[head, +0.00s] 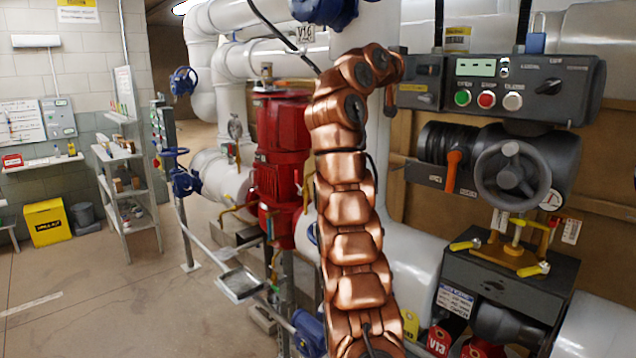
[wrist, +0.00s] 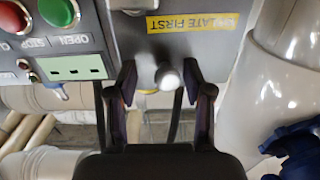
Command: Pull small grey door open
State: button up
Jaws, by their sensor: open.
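My gripper (wrist: 167,90) is open in the wrist view, with one dark finger on each side of the knob. I cannot tell whether either finger touches it. In the head view I cannot make out the fingers.
The control box (head: 580,80) has a display, green, red and white buttons and a dark switch. Below it are a grey handwheel (head: 510,175) and an orange lever (head: 453,170). A red pump (head: 282,150) and white pipes stand left of my arm.

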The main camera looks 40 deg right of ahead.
jog(key=a+b, duration=0.3)
jog(key=a, duration=0.5)
jog(key=w+a+f+n+t+y, duration=0.35)
jog(key=w+a+f+n, duration=0.3)
jog(key=w, duration=0.35)
jog(key=s+a+f+n+y+p, duration=0.1)
jog(key=a+f+n+y, duration=0.4)
jog(key=a+f, duration=0.8)
jog(key=shift+s+a+f+y, duration=0.15)
jog(key=shift+f+y, duration=0.2)
jog(key=shift+f, duration=1)
jog(key=shift+n, duration=0.25)
